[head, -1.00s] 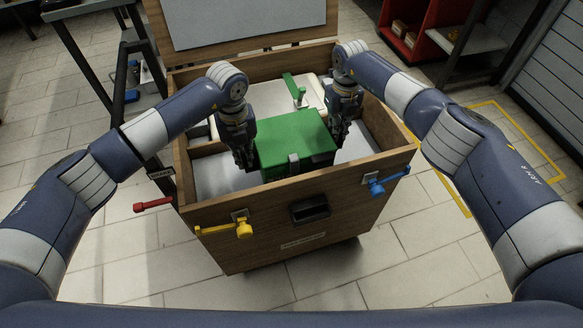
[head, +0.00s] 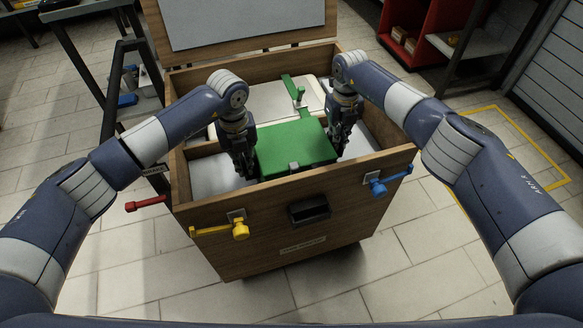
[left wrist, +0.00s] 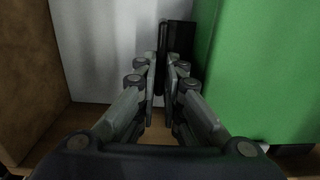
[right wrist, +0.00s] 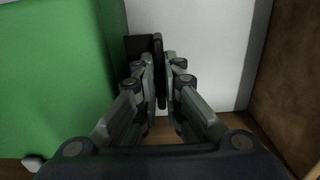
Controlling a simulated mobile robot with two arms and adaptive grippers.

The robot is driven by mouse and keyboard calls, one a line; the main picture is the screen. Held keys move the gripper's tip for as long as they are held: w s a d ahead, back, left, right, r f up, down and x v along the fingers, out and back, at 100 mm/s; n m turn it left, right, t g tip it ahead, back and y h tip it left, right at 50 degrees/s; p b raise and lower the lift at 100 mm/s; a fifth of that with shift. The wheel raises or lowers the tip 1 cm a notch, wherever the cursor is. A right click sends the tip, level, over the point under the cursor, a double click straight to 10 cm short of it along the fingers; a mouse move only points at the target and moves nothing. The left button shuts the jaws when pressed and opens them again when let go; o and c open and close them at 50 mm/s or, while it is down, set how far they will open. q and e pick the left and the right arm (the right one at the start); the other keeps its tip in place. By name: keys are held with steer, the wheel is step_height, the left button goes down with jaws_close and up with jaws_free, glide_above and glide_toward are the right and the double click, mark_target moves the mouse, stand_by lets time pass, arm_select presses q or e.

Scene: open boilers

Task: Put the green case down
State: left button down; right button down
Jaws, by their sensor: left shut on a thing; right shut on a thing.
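The green case (head: 295,148) is inside the open wooden box (head: 262,225), near its front wall. Its green side fills the right of the left wrist view (left wrist: 262,75) and the left of the right wrist view (right wrist: 55,85). My left gripper (head: 246,172) is shut on a dark handle at the case's left side (left wrist: 163,60). My right gripper (head: 335,152) is shut on a matching dark handle at the right side (right wrist: 158,65). The case looks level. Its underside is hidden, so I cannot tell whether it touches the box floor.
Behind the case lies a white object with a green latch (head: 297,92). The box's front carries a yellow lever (head: 240,230), a blue lever (head: 378,187) and a dark recessed pull (head: 309,209). A red lever (head: 131,206) sticks out left. The box lid (head: 245,20) stands open.

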arm_select(q)
steer(key=shift+s+a+f, duration=0.1)
steer(key=shift+s+f, duration=0.05)
steer(key=shift+f, duration=0.35)
arm_select(e)
steer(key=shift+s+a+f, duration=0.1)
steer(key=shift+a+f, duration=0.05)
steer(key=shift+f, duration=0.05)
arm_select(q)
steer(key=c, duration=1.7)
jaws_free()
arm_select(e)
steer(key=c, duration=1.7)
jaws_free()
arm_select(q)
steer(key=r, duration=0.7)
steer(key=shift+w+r, duration=0.2)
steer(key=shift+r, duration=0.15)
arm_select(e)
steer(key=shift+w+a+f, duration=0.2)
steer(key=shift+w, duration=0.15)
arm_select(q)
steer(key=shift+s+r, duration=0.1)
steer(key=shift+r, duration=0.4)
arm_select(e)
steer(key=shift+r, duration=0.1)
step_height(320, 180, up, 12)
steer(key=shift+f, duration=0.1)
arm_select(q)
steer(key=shift+r, duration=0.2)
